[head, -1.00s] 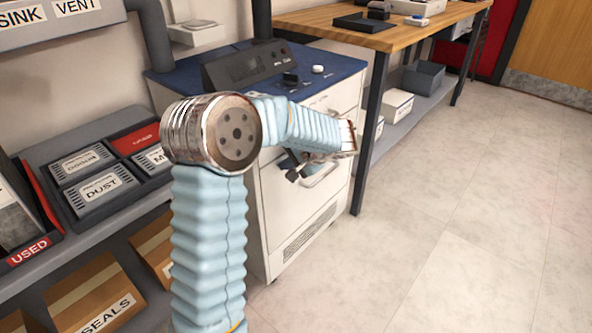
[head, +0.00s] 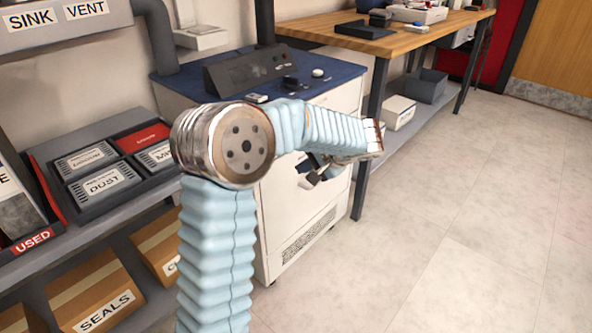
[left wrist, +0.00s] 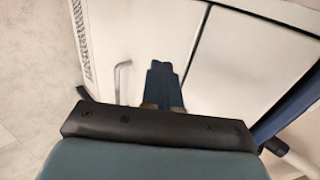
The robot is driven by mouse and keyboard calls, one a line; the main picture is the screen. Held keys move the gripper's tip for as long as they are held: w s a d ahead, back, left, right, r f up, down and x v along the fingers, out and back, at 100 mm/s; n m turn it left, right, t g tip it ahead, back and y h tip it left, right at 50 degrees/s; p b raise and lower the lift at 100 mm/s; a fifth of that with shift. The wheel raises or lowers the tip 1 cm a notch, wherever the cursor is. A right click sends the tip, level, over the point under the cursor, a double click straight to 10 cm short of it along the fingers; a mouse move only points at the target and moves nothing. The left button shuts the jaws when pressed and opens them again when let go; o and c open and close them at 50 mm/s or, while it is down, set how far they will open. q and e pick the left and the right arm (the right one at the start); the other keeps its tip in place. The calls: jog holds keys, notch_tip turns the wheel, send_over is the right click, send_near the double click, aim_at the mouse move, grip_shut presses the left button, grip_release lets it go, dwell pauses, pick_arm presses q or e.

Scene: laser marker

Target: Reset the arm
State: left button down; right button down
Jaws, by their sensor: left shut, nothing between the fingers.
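My left arm, in a pale blue ribbed sleeve, rises from the bottom of the head view and bends right at a metal elbow. My left gripper (head: 312,180) hangs below the wrist in front of the white cabinet (head: 300,215). In the left wrist view the dark fingers of the left gripper (left wrist: 163,88) stand together, shut and empty. The cabinet's white front (left wrist: 140,35) and a pale handle lie beyond them. The arm hides part of the cabinet front. My right gripper is not in view.
The cabinet has a blue top (head: 210,78) with a dark control panel (head: 250,70). A wooden workbench (head: 425,38) stands to the right. A grey shelf with labelled bins (head: 105,185) and cardboard boxes (head: 95,300) is at the left. The tiled floor (head: 480,220) at the right is open.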

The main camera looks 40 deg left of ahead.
pick_arm(q)
jog(key=v, duration=0.6)
jog(key=s+d+f+m+h, duration=0.15)
jog(key=d+f, duration=0.25)
jog(key=f, duration=0.4)
jog(key=s+d+f+m+g+h, duration=0.1)
jog(key=d+f+h, duration=0.2)
jog(key=f, duration=0.4)
jog(key=s+d+f+m+h, duration=0.15)
jog(key=d+f, duration=0.25)
jog(key=f, duration=0.4)
jog(key=s+d+f+n+h, duration=0.3)
jog(key=s+d+f, duration=0.3)
jog(key=s+f, duration=0.2)
jog(key=s+d+f+n+t+h, duration=0.1)
jog(key=s+d+f+n+h, duration=0.2)
jog(key=s+d+f, duration=0.3)
notch_tip(320, 180, down, 4)
jog(key=shift+s+d+f+n+h, duration=0.15)
jog(key=shift+s+d+n+h, duration=0.25)
jog(key=shift+s+h, duration=0.6)
jog(key=c, duration=1.8)
grip_release()
jog(key=shift+s, duration=0.15)
jog(key=shift+c, duration=0.2)
